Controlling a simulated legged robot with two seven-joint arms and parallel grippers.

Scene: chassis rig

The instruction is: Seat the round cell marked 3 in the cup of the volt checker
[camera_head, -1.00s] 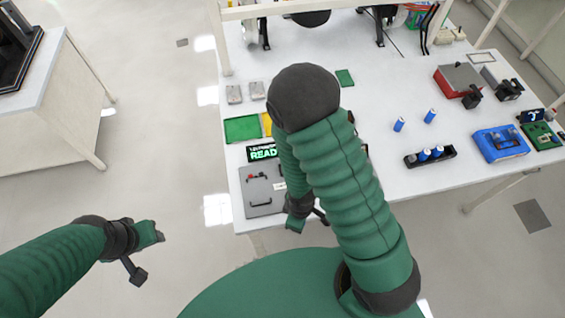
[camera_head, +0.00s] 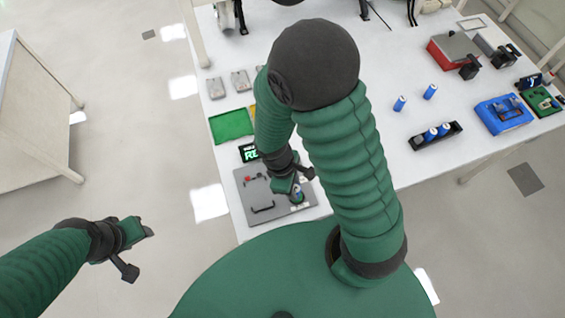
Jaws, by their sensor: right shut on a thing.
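The volt checker is a grey box (camera_head: 263,188) at the table's near left edge, with a dark display (camera_head: 249,152) showing green letters behind it. My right gripper (camera_head: 298,185) is low over the box's right part. It is shut on a small round cell (camera_head: 298,196), mostly hidden by the fingers; its mark cannot be read. The cup is not clearly visible, so I cannot tell whether the cell touches it. My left gripper (camera_head: 138,250) is open and empty, out over the floor to the left of the table.
Blue cells stand at the right, two loose (camera_head: 400,103) and two in a black holder (camera_head: 418,143). A blue device (camera_head: 503,115) and a red box (camera_head: 452,50) lie farther right. A green tray (camera_head: 231,125) sits behind the checker. The middle table is partly hidden by my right arm.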

